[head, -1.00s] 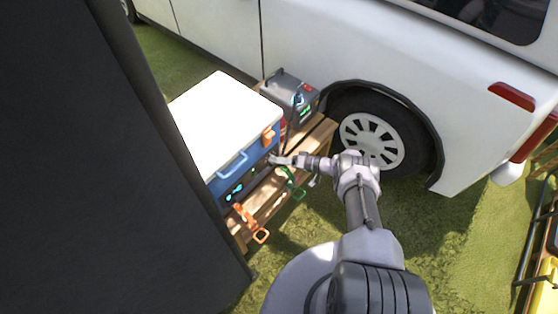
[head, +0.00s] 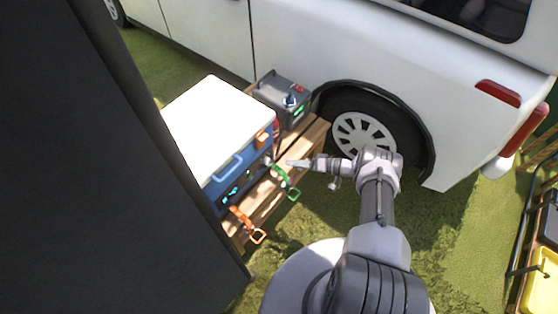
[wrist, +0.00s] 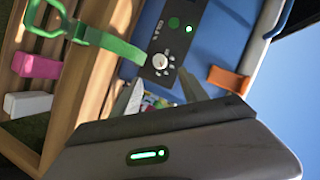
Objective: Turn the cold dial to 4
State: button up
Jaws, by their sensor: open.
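The cold dial (wrist: 160,61) is a small white knob on the dark control panel (wrist: 168,28) of the blue cooler (wrist: 213,45). In the wrist view there are small markings around it, too small to read. The white-lidded cooler (head: 216,116) stands on a wooden bench in the head view, where the dial is too small to make out clearly. My gripper (wrist: 160,91) is open and empty, its fingers pointing toward the dial and apart from it. In the head view my gripper (head: 289,163) is just right of the cooler's front.
A green strap (wrist: 112,43) and an orange latch (wrist: 230,80) flank the panel. An orange strap (head: 246,226) hangs at the bench's near end. A grey power box (head: 281,97) stands behind the cooler. The white van (head: 390,45) is close behind; grass lies right of the bench.

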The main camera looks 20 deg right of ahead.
jog(key=v, duration=0.7)
jog(key=shift+s+d, duration=0.15)
jog(key=shift+d, duration=0.05)
jog(key=shift+r, duration=0.1)
